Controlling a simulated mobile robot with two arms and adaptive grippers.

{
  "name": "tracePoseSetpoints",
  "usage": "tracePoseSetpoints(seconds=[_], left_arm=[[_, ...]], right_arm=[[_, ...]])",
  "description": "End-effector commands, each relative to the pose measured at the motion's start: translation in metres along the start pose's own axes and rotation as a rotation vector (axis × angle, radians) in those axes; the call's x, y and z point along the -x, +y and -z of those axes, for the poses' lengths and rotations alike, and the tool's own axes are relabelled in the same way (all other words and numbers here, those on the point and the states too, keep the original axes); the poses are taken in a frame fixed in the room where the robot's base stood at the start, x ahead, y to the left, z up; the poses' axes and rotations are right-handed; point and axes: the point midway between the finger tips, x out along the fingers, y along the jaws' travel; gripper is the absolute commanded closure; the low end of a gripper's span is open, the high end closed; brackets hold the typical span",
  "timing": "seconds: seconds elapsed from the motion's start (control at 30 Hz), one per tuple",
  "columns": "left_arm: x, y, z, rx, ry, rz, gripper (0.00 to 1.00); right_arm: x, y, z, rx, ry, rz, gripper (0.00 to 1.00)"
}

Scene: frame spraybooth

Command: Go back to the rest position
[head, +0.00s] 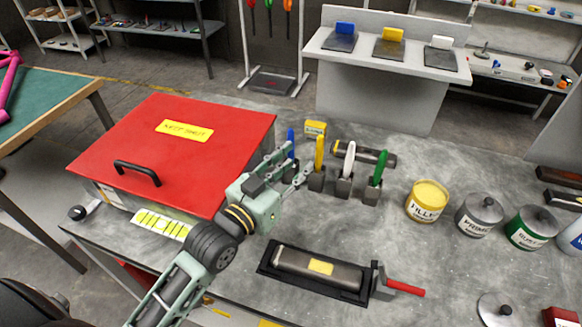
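My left gripper (298,162) reaches in from the lower left over the grey workbench (235,285). Its two fingers are spread apart, pointing away toward a blue-handled tool (291,138). The tool stands upright at the left end of a row of tools. Its lower part is hidden by the fingers, and I cannot tell whether they touch it. My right gripper is not in view.
Yellow (319,152), white (349,160) and green (379,167) tools stand in dark blocks just right of my gripper. A red-lidded box (190,140) is at left. A dark tray with a roller (318,268) lies in front. A filler can (428,200) stands at right.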

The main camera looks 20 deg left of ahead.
Motion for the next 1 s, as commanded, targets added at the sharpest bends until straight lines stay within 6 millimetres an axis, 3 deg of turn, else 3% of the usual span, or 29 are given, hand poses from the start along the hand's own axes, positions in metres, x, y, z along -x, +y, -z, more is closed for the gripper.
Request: tracePoseSetpoints(seconds=[0.17, 0.67, 0.77, 1.0], left_arm=[[0.010, 0.000, 0.000, 0.001, -0.001, -0.001, 0.65], [0.010, 0.000, 0.001, 0.001, 0.000, 0.000, 0.65], [0.010, 0.000, 0.011, 0.001, 0.001, 0.000, 0.65], [0.010, 0.000, 0.054, 0.001, 0.001, 0.000, 0.65]], right_arm=[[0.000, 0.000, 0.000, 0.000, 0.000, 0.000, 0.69], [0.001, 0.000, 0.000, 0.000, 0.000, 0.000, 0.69], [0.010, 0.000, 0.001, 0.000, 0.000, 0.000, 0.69], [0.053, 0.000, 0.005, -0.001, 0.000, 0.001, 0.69]])
